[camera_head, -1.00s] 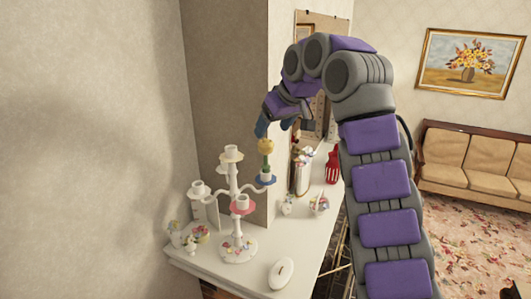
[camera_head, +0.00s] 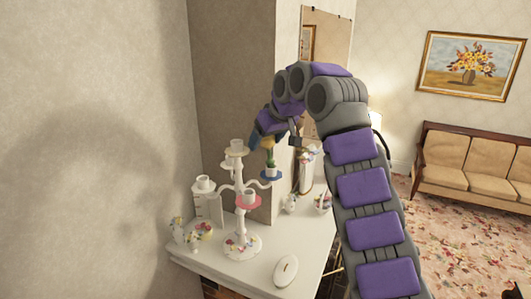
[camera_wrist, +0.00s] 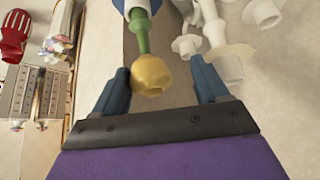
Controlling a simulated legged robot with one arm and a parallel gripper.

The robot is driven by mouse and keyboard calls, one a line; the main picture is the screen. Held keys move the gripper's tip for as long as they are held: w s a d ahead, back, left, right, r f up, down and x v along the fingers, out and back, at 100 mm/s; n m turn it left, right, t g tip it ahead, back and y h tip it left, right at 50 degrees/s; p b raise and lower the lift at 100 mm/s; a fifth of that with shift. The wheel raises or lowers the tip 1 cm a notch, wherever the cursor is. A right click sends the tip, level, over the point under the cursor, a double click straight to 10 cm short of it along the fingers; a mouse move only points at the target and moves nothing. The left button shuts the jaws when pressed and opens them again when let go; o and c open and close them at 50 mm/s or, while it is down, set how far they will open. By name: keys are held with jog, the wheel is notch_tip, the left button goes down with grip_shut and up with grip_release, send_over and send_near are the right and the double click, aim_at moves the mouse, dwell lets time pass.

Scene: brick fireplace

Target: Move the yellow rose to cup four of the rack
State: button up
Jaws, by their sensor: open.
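The rack (camera_head: 240,222) is a white branched stand on the white shelf, with several cups, some on coloured saucers. The yellow rose (camera_wrist: 150,76) has a round yellow head and a green stem. It stands in the cup with the blue saucer (camera_head: 271,177), on the rack's right arm. My gripper (camera_wrist: 162,79) is open, its blue fingers on either side of the rose head. The head is closer to the left finger in the wrist view; contact cannot be told. In the head view, my gripper (camera_head: 262,142) mostly hides the rose head. Cup numbers are not visible.
A white oval dish (camera_head: 285,270) lies on the shelf (camera_head: 240,267) in front of the rack. Small flowered ornaments (camera_head: 201,230) stand left of it. A red vase-like item (camera_wrist: 14,35) shows in the wrist view. A plain wall rises close on the left.

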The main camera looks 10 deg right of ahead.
jog(key=shift+d, duration=2)
jog(key=shift+a+b, duration=0.3)
jog(key=shift+a, duration=1.7)
jog(key=shift+w+d, duration=0.1)
jog(key=shift+d, duration=2.1)
jog(key=a, duration=0.2)
jog(key=shift+a, duration=0.4)
jog(key=c, duration=0.4)
jog(key=shift+a, duration=0.4)
jog(key=shift+c, duration=1.3)
jog(key=shift+d, duration=1.1)
jog(key=c, duration=0.4)
jog(key=shift+d, duration=0.2)
jog(key=shift+c, duration=0.9)
jog(key=shift+a+r+p, duration=0.45)
jog(key=shift+r, duration=0.05)
jog(key=shift+c, duration=0.3)
